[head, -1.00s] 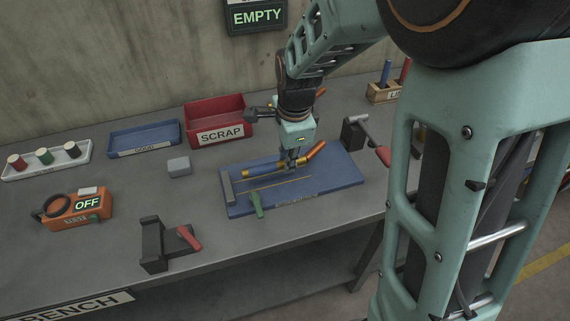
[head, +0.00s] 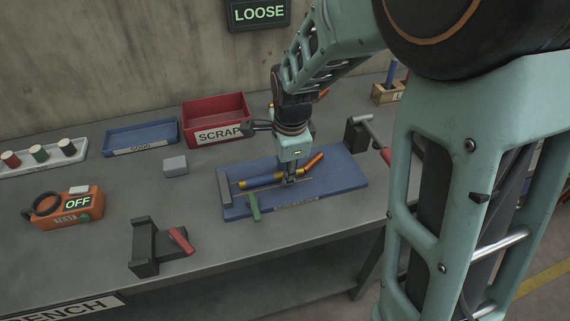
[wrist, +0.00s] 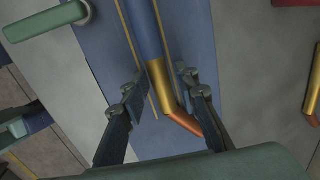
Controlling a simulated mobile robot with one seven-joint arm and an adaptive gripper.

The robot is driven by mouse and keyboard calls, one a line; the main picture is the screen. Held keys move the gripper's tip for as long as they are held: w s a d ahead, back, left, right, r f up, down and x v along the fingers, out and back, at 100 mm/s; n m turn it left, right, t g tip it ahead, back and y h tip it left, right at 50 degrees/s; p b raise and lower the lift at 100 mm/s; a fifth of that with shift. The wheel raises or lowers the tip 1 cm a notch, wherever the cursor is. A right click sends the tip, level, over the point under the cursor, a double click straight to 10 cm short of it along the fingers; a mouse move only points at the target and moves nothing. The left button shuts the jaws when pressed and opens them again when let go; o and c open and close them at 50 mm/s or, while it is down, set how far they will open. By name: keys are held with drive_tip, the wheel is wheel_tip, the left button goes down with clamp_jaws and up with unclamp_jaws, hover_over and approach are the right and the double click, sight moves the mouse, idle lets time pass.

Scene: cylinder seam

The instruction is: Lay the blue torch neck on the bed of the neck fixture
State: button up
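The blue torch neck (head: 262,181) lies along the blue board of the neck fixture (head: 345,174); its brass collar and bent copper end point to the upper right. In the wrist view the neck (wrist: 146,32) lies between two thin yellow lines on the board (wrist: 195,35). My gripper (head: 290,181) is low over the board at the neck. In the wrist view its fingers (wrist: 163,75) stand apart on either side of the brass collar, with gaps visible. A green clamp handle (head: 254,207) and a grey end block (head: 224,187) are at the board's left.
A lit wall sign (head: 259,12) reads LOOSE. A red SCRAP bin (head: 215,118) and blue GOOD tray (head: 141,137) stand behind.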

drive_tip(key=shift+r, duration=0.1)
wheel_tip(320, 180, up, 12)
drive_tip(key=s, duration=0.2)
drive_tip(key=shift+s+d+p, duration=0.2)
drive_tip(key=shift+d+p, duration=0.15)
drive_tip(key=shift+p, duration=0.05)
